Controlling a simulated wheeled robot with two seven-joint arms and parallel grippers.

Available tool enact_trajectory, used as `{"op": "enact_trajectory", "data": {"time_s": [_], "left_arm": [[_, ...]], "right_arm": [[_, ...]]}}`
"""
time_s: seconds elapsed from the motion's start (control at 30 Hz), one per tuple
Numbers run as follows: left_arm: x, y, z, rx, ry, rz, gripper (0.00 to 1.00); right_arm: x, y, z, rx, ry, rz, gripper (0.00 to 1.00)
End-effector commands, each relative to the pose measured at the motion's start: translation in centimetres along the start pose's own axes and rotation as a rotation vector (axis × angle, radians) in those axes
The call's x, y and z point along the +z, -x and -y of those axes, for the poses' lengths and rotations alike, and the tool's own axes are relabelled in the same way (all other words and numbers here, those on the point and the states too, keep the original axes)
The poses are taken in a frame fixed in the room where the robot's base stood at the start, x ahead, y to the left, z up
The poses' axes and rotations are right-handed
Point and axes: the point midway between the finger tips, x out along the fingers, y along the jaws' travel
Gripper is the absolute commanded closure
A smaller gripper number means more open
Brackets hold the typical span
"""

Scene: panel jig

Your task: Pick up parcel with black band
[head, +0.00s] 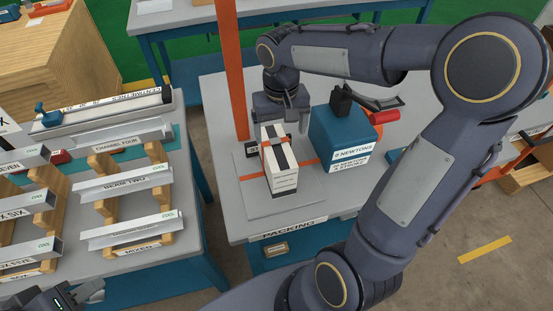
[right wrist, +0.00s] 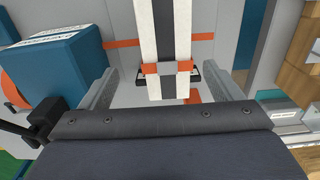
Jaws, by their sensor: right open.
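My right gripper (head: 288,122) is at the parcel's upper far end. In the right wrist view the parcel (right wrist: 147,25) lies between the open fingers (right wrist: 160,88), with a gap on each side. Its orange strap with a grey buckle (right wrist: 167,68) crosses the black band. My left gripper (head: 82,295) is at the lower left corner, partly cut off, away from the parcel; its jaw opening is unclear.
A blue box labelled newtons (head: 343,135) stands close right of the parcel; it also shows in the right wrist view (right wrist: 65,70). An orange post (head: 231,70) rises behind left. A left bench (head: 190,200) holds labelled metal channels on wooden racks. The packing table's front left is clear.

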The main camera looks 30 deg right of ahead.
Motion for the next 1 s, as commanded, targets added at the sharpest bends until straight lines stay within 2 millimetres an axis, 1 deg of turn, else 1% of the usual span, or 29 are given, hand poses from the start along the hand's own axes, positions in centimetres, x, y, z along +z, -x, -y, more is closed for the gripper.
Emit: {"op": "enact_trajectory", "data": {"time_s": [0.03,0.27,0.4,0.5,0.6,0.8,1.0], "left_arm": [[0.0,0.0,0.0,0.000,0.000,0.000,0.64],[-0.1,0.2,-0.1,0.000,0.000,0.000,0.64],[-0.2,0.4,-0.2,0.000,0.000,0.000,0.64],[-0.2,0.4,-0.2,0.000,0.000,0.000,0.64],[-0.2,0.4,-0.2,0.000,0.000,0.000,0.64],[-0.2,0.4,-0.2,0.000,0.000,0.000,0.64],[-0.2,0.4,-0.2,0.000,0.000,0.000,0.64]], "right_arm": [[0.0,-0.7,0.0,0.001,0.000,0.003,0.15],[-0.1,-3.2,0.4,-0.001,0.003,0.003,0.15],[-0.3,-5.5,0.9,-0.001,0.002,0.004,0.15],[-0.3,-6.6,0.8,-0.002,0.001,0.003,0.15],[-0.4,-7.0,0.9,-0.003,0.001,-0.001,0.15],[-0.4,-7.1,0.8,-0.003,0.001,-0.002,0.15],[-0.4,-7.0,0.8,-0.003,0.001,-0.002,0.41]]}}
